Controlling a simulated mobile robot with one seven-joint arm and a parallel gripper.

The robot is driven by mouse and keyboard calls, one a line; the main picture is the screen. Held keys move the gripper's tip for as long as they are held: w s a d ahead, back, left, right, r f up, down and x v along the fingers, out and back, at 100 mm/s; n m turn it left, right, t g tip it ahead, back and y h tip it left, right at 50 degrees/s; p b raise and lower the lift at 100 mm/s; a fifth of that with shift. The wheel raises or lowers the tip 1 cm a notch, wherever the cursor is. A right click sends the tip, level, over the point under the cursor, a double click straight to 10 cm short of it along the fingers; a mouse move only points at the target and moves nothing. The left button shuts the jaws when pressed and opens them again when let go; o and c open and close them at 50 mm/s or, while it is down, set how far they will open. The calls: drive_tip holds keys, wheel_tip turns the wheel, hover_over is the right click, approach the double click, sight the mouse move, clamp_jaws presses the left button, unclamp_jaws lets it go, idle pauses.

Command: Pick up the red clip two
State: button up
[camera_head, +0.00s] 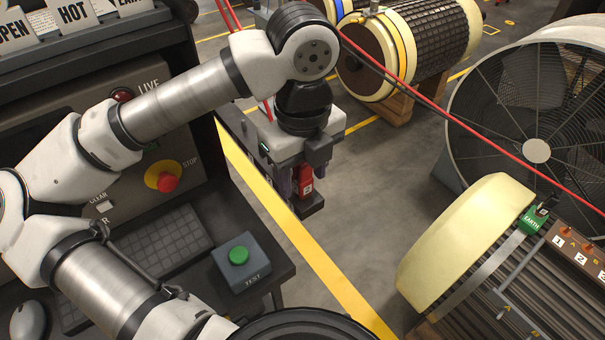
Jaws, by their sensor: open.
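The red clip (306,181) is upright, with a small white label whose mark looks like a 2 but is too small to be sure. It shows just under my gripper (297,184), at the level of its fingers. My gripper points down and is open. The clip appears to be between or right beside the fingers; the gripper body hides its top and I cannot tell whether they touch. A small dark block (312,206) is directly below the clip.
A control desk with a red stop button (168,182) and a green test button (238,256) is at left. A rotor (470,250) with a green earth clip (534,220) is at lower right. A large fan (537,150) stands behind it. Red cables cross the view.

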clamp_jaws()
